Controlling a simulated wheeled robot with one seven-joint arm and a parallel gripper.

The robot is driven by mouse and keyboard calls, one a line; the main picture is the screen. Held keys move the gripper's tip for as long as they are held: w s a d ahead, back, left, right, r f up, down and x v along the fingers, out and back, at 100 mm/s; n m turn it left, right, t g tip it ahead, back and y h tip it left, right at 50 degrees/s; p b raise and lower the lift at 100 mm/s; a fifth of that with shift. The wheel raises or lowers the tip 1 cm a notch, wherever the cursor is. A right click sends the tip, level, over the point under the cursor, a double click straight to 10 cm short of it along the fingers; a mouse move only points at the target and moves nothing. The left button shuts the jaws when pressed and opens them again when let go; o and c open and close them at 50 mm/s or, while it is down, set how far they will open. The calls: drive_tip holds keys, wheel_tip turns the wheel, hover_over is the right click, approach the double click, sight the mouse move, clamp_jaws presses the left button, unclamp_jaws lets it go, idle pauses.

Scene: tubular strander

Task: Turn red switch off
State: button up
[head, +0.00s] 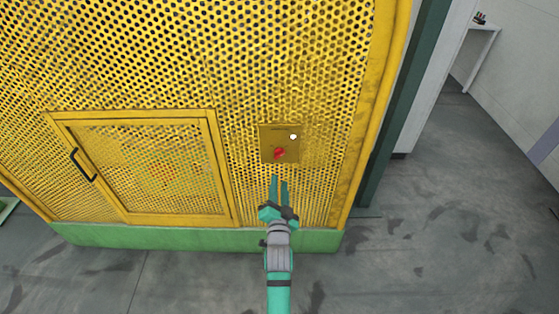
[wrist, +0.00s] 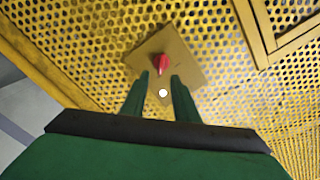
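The red switch (head: 279,153) sits on a square yellow-brown plate (head: 268,132) on the perforated yellow panel. A small white round spot (head: 293,137) shows on the plate, up and right of the switch. My gripper (head: 279,178) is just below the switch in the head view, its two fingers apart and pointing at the plate. In the wrist view the red switch (wrist: 161,64) shows beyond and between the fingertips of my open gripper (wrist: 161,76). Nothing is between the fingers. I cannot tell whether the fingertips touch the plate.
A framed yellow mesh door (head: 150,165) with a black handle (head: 83,165) is left of the plate. A green base (head: 190,238) runs along the bottom. A dark green post (head: 400,110) stands to the right. The grey floor (head: 430,240) at right is clear.

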sight(280, 154)
drive_tip(key=w, duration=1.1)
drive_tip(key=shift+w+r, duration=0.25)
drive_tip(key=shift+r, duration=0.1)
clamp_jaws()
